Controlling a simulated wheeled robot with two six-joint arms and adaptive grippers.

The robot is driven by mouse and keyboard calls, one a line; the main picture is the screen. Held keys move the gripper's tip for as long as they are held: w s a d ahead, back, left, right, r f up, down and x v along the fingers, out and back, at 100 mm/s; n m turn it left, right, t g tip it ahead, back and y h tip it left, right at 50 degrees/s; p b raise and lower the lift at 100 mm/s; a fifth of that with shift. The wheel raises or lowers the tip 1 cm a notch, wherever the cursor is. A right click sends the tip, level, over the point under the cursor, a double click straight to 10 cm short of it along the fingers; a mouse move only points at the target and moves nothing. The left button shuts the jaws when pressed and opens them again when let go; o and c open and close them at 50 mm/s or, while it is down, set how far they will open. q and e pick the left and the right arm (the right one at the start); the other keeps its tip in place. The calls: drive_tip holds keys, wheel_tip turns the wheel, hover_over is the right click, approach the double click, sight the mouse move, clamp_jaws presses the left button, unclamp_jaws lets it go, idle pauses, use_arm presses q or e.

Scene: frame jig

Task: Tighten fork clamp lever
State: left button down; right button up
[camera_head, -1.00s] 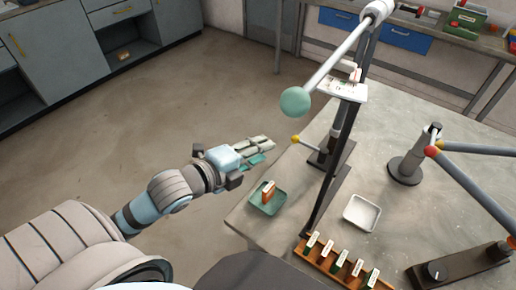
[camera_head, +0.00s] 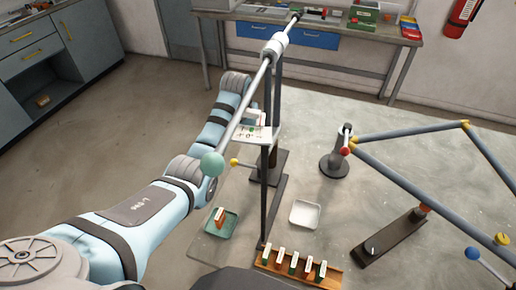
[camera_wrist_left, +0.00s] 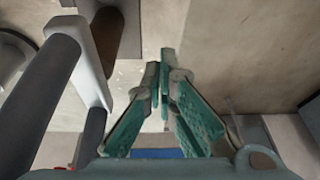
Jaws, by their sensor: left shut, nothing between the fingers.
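In the head view, a long grey bar (camera_head: 246,108) ends in a teal ball (camera_head: 212,163) beside a dark upright post (camera_head: 266,205). A short rod with a yellow ball (camera_head: 235,162) stands out low at the post. A red ball (camera_head: 345,151) sits by a grey clamp stand (camera_head: 338,164). I cannot tell which part is the fork clamp lever. My left arm reaches up behind the bar; its fingers do not show clearly there. In the left wrist view, my left gripper (camera_wrist_left: 162,62) is shut and empty, beside a dark bar and a pale bracket (camera_wrist_left: 88,60).
A green tray (camera_head: 230,227) with an orange-and-white block, a white tray (camera_head: 304,214) and a wooden rack (camera_head: 270,264) of labelled blocks lie on the table (camera_head: 395,120). Blue-grey frame tubes (camera_head: 410,193) fill the right side. A small labelled plate (camera_head: 256,134) is on the post.

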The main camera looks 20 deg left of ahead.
use_arm(q)
drive_tip(key=shift+n, duration=0.7)
drive_tip(key=b+x, duration=0.1)
drive_tip(key=x, duration=0.2)
drive_tip(key=b+x, duration=0.2)
drive_tip(key=x, duration=0.1)
drive_tip(key=s+b+x, duration=0.1)
drive_tip(key=b+x, duration=0.1)
drive_tip(key=x, duration=0.2)
drive_tip(key=shift+a+f, duration=0.2)
drive_tip(key=s+p, duration=0.1)
drive_tip(key=p, duration=0.1)
drive_tip(key=s+r+p, duration=0.1)
drive_tip(key=s+p, duration=0.1)
drive_tip(key=shift+s+d+r, duration=0.2)
drive_tip(key=shift+d, duration=0.05)
drive_tip(key=shift+s+d+p, duration=0.1)
drive_tip(key=shift+s+p, duration=0.2)
drive_tip(key=shift+s, duration=0.05)
drive_tip(key=shift+w+f, duration=0.1)
drive_tip(key=shift+f, duration=0.05)
